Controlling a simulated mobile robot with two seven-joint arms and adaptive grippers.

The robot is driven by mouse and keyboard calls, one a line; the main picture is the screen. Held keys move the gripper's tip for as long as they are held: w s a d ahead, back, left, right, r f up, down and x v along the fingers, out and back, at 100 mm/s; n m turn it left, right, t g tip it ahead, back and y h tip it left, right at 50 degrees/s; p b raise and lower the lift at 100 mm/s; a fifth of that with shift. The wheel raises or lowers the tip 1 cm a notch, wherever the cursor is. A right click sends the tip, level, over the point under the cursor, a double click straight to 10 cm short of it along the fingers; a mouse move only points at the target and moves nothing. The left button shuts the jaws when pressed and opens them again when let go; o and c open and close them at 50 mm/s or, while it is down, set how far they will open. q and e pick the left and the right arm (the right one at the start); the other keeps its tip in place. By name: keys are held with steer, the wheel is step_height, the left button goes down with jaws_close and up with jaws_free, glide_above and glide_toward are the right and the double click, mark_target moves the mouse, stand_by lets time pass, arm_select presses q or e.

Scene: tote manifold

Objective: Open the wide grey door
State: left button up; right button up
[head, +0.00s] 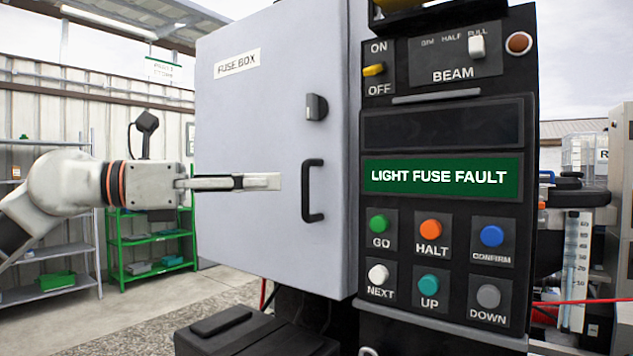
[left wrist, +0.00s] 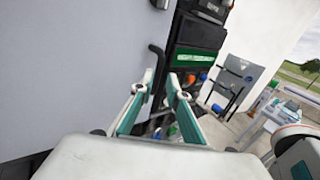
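The wide grey door (head: 250,110) carries a FUSE BOX label and fills the middle of the head view. It looks shut, and its face also shows in the left wrist view (left wrist: 70,70). A black bar handle (head: 306,190) is near its right edge; it also shows in the left wrist view (left wrist: 156,62). A dark latch knob (head: 316,107) is above the handle. My left gripper (head: 278,181) points right at handle height, a little left of the handle in the picture. In the left wrist view its two fingers (left wrist: 157,88) are apart and empty, with the handle beyond them.
A black control panel (head: 445,130) with coloured buttons adjoins the door on the right. A dark box (head: 255,335) is below the door. Green shelves (head: 150,240) stand behind my left arm. Open floor (head: 130,315) lies to the left.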

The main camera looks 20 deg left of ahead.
mark_target(305, 210)
arm_select(q)
steer(key=p+x, duration=0.1)
steer(key=x, duration=0.6)
steer(key=shift+w+r+p, duration=0.15)
steer(key=shift+p, duration=0.15)
jaws_close()
